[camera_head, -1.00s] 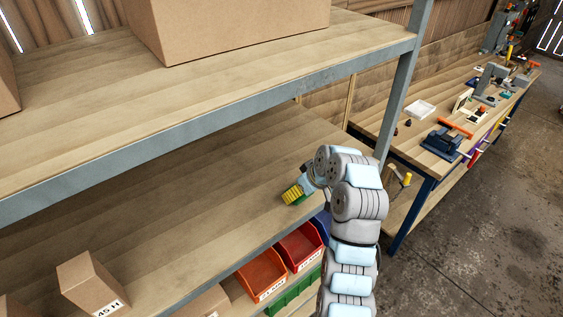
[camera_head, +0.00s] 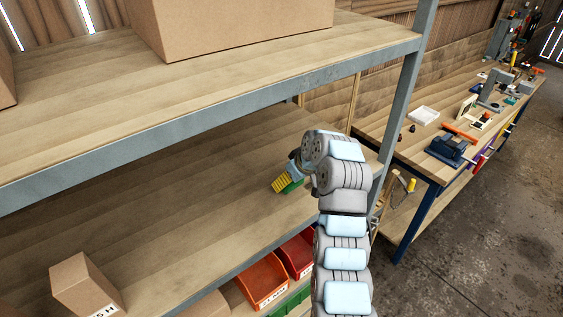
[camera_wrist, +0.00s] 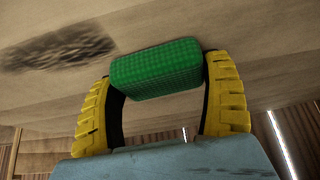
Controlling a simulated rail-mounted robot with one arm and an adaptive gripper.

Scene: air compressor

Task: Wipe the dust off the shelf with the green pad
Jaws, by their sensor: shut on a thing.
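My gripper (camera_wrist: 161,103) has its yellow ribbed fingers shut on the green pad (camera_wrist: 157,68), one finger at each end. The pad's far face is against or very close to the wooden shelf (camera_wrist: 270,40); I cannot tell if it touches. A dark dust patch (camera_wrist: 62,48) lies on the shelf, to the left of the pad in the wrist view. In the head view my gripper (camera_head: 282,185) is over the right part of the middle shelf (camera_head: 185,215), with a sliver of the pad (camera_head: 291,187) showing. The dust cannot be made out in the head view.
The upper shelf (camera_head: 80,125) with a large cardboard box (camera_head: 235,25) overhangs the middle one. A small box (camera_head: 85,285) stands at the middle shelf's left front. A grey post (camera_head: 400,120) is right of my arm. Orange (camera_head: 262,280) and red bins sit below.

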